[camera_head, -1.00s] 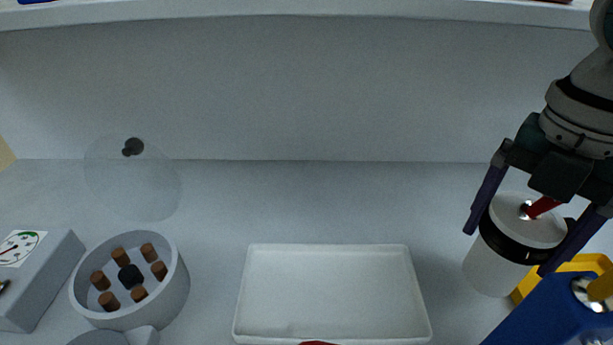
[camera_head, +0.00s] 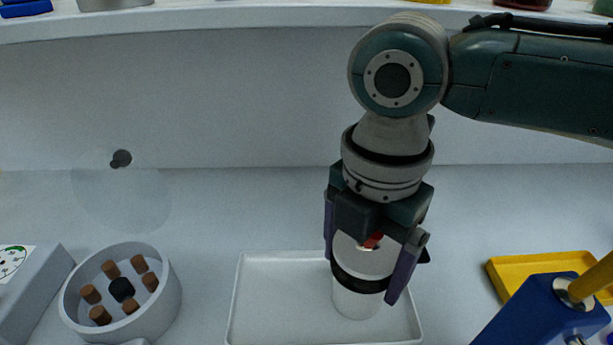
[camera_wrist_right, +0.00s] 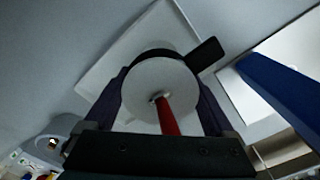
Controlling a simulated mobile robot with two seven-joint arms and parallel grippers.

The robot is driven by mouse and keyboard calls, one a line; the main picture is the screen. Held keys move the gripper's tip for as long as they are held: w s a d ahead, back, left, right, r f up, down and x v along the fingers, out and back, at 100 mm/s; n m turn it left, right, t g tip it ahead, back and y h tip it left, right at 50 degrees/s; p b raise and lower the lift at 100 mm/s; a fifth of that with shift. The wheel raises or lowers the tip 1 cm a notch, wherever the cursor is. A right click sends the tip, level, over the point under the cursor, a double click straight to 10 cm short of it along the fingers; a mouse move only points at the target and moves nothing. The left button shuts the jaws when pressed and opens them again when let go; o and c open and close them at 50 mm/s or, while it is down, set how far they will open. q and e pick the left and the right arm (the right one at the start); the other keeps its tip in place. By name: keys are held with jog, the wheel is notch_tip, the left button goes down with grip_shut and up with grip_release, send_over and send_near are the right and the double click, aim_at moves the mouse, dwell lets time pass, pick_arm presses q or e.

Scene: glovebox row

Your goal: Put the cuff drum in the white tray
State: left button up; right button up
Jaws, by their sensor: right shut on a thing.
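The cuff drum (camera_head: 358,302) is a white cylinder with a black band and a red handle on its lid. My right gripper (camera_head: 370,270) is shut on it, one finger on each side, and holds it upright over the right part of the white tray (camera_head: 275,300). I cannot tell whether the drum's base touches the tray floor. In the right wrist view the drum's round lid (camera_wrist_right: 160,92) sits between the fingers, with the tray (camera_wrist_right: 115,62) behind it. My left gripper is not in view.
A yellow tray (camera_head: 520,262) and a blue block with a yellow handle (camera_head: 540,310) stand at the right. A round grey bowl with several brown pegs (camera_head: 165,300) and a gauge box (camera_head: 40,285) stand at the left. A shelf (camera_head: 250,22) runs along the top.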

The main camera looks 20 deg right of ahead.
jog(key=shift+f, duration=0.1)
jog(key=o, duration=1.2)
notch_tip(320, 180, up, 12)
jog(key=shift+r+p, duration=0.15)
jog(key=shift+p, duration=0.75)
